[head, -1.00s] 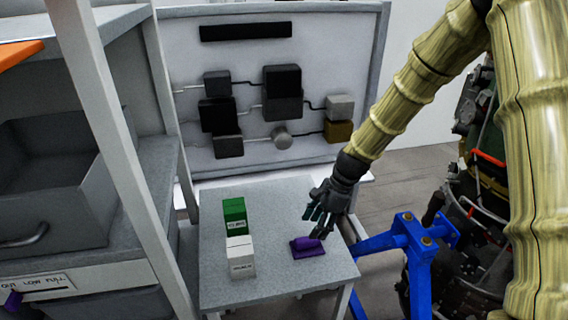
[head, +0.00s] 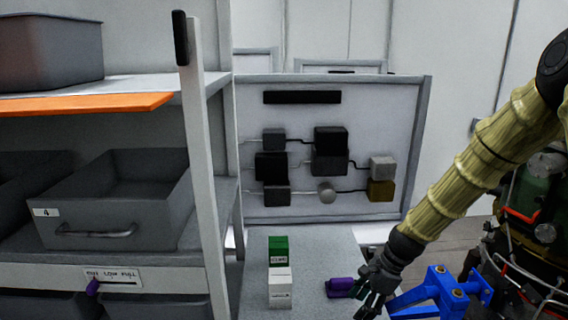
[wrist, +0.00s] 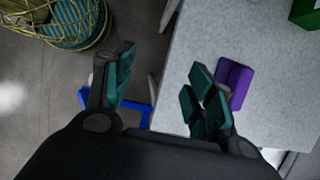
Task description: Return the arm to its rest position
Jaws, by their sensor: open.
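My gripper (head: 374,292) is at the right edge of the small grey table (head: 345,248) in the head view. In the wrist view my gripper (wrist: 160,95) has its teal-padded fingers spread wide, with nothing between them. A purple object (head: 341,287) lies on the table just left of my gripper in the head view. In the wrist view the purple object (wrist: 237,82) is partly hidden behind the right fingers; I cannot tell whether they touch it. My arm (head: 470,170) reaches down from the upper right.
A green box (head: 278,250) and a white box (head: 280,288) stand on the table. A shelf with grey bins (head: 115,200) is on the left. A blue stand (head: 440,288) with machinery is close on the right. A panel with blocks (head: 380,110) stands behind.

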